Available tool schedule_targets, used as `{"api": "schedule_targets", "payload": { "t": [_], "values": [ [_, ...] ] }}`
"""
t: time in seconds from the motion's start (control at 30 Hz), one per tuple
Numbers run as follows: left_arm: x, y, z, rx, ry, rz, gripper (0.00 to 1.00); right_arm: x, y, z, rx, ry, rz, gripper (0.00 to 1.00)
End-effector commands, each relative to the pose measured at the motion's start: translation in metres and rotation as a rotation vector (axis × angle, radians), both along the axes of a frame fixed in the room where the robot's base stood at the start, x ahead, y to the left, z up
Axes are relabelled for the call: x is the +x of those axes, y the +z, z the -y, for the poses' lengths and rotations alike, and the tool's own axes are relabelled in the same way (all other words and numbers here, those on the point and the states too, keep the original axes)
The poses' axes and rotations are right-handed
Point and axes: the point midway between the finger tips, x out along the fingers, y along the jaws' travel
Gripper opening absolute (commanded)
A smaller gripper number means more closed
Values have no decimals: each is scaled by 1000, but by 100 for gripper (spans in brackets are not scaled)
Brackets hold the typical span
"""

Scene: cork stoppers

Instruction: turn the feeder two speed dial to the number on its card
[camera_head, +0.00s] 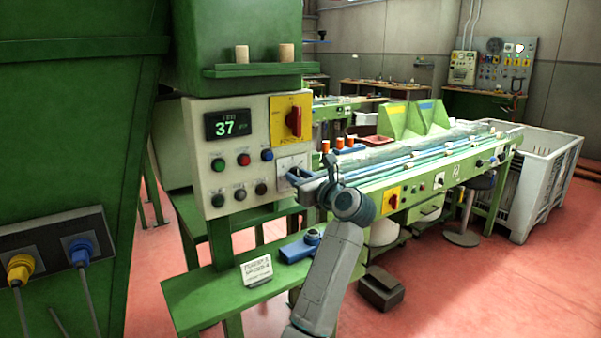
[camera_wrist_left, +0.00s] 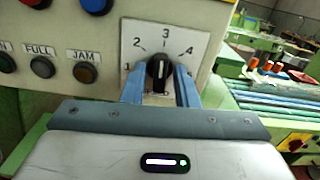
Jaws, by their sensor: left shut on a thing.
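My left gripper (camera_wrist_left: 160,84) is shut on the dial, with one blue finger on each side. In the head view, my left gripper (camera_head: 300,178) reaches the lower right of the pale control panel (camera_head: 205,160) and hides the dial there. A white card (camera_head: 257,268) with handwritten lines stands on the green shelf; its numbers are too small to read surely. My right gripper is not in view.
The panel also has a display reading 37 (camera_head: 224,126), a red switch on yellow (camera_head: 292,120), and several buttons and lamps. A blue object (camera_head: 298,247) lies by the card. A green conveyor bench (camera_head: 420,190) stands to the right.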

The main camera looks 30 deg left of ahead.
Motion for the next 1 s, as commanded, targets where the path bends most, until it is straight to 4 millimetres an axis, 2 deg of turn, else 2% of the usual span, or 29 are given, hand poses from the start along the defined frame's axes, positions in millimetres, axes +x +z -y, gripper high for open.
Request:
{"api": "schedule_targets", "payload": {
  "t": [0.3,0.53,1.0],
  "values": [
    [0,3,0,109,0,-272,4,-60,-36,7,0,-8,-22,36],
    [0,3,0,176,-1,-431,4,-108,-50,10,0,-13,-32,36],
    [0,3,0,303,-1,-739,4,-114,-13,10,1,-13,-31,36]
  ]
}}
